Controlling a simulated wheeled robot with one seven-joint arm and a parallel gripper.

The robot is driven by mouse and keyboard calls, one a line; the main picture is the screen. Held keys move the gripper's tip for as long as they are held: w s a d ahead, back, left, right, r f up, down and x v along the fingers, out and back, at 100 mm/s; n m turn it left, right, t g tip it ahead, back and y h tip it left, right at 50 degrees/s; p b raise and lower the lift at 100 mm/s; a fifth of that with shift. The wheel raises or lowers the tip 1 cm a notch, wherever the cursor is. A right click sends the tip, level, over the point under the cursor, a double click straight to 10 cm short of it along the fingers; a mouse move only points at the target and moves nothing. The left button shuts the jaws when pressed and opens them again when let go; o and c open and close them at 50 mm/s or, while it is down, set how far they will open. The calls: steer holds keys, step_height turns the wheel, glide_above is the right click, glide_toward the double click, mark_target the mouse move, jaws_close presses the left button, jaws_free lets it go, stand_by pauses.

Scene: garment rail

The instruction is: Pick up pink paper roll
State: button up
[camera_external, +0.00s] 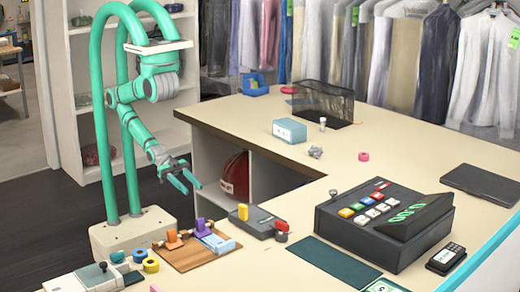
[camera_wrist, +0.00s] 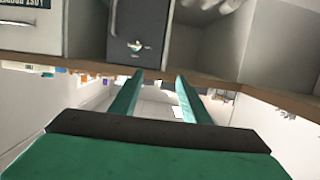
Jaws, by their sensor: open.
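A small pink roll (camera_external: 363,156) lies on the cream counter (camera_external: 300,163), right of centre in the external view. It looks like the pink paper roll. I cannot make it out in the wrist view. My gripper (camera_external: 192,189) is open with nothing between its fingers. It hangs in the air left of the counter, well apart from the roll. In the wrist view, the two green fingers (camera_wrist: 160,76) point toward a brown edge and grey and dark panels beyond.
A black cash register (camera_external: 382,228) stands at the right. A grey device (camera_external: 258,221) and a wooden board (camera_external: 193,250) lie near the gripper. A light blue box (camera_external: 289,130) and a black mesh tray (camera_external: 322,101) are farther back. Counter around the pink roll is clear.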

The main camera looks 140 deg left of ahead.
steer(key=o, duration=0.4)
